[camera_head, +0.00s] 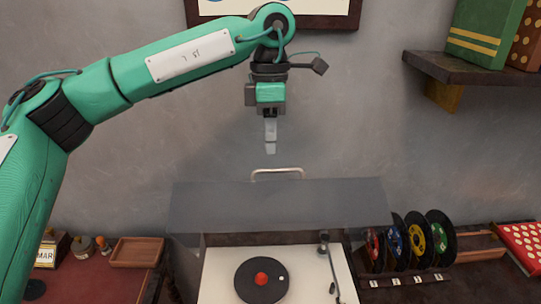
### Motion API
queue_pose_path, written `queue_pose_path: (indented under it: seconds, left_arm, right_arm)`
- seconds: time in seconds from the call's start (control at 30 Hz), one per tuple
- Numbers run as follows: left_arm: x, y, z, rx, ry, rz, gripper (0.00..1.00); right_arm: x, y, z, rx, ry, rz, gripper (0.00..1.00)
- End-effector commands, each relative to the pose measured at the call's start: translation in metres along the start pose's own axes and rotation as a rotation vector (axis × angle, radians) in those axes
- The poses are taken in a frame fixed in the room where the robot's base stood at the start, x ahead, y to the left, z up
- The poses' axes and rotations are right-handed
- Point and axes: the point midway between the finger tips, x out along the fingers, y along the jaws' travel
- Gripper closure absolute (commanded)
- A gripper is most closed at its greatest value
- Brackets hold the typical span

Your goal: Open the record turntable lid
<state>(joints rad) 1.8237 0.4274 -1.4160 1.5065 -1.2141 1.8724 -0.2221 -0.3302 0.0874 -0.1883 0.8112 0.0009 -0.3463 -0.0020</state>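The record turntable (216,283) stands at the bottom centre with a white deck, a black record (248,284) with a red centre, and a tonearm (329,262). Its smoky see-through lid (277,207) is raised at the back, and the deck shows uncovered in front of it. A pale lid handle (277,171) is on the lid's upper edge. My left gripper (270,143) points down above the handle, apart from it in the picture. Its fingers overlap from this side, so I cannot tell their opening. My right gripper is not in view.
A wooden tray (136,252) and small bottles (103,245) are at left. A wall shelf (470,69) holds boxes at upper right. The wall is behind the lid.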

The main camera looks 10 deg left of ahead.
Motion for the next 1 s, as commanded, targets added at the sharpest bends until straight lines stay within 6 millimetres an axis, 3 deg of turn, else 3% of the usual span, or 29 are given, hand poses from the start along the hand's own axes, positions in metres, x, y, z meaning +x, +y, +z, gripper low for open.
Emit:
queue_pose_path:
  seconds: [0.1, 0.3, 0.67, 0.83, 1.0]
  left_arm:
    - [0.021, 0.0, -0.001, -0.001, 0.002, -0.002, 0.69]
    - [0.043, 0.0, 0.0, -0.001, 0.0, -0.001, 0.69]
    - [0.049, 0.0, 0.0, -0.001, 0.0, 0.0, 0.69]
    - [0.049, 0.0, 0.0, -0.001, 0.0, 0.0, 1.0]
    - [0.049, 0.0, 0.0, -0.001, -0.001, 0.0, 1.0]
  right_arm:
    - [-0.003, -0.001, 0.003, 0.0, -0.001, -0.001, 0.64]
    - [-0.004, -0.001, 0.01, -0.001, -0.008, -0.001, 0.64]
    - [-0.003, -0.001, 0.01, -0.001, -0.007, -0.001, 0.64]
    - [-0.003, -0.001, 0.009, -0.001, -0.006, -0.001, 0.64]
    - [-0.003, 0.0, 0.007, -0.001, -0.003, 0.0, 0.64]
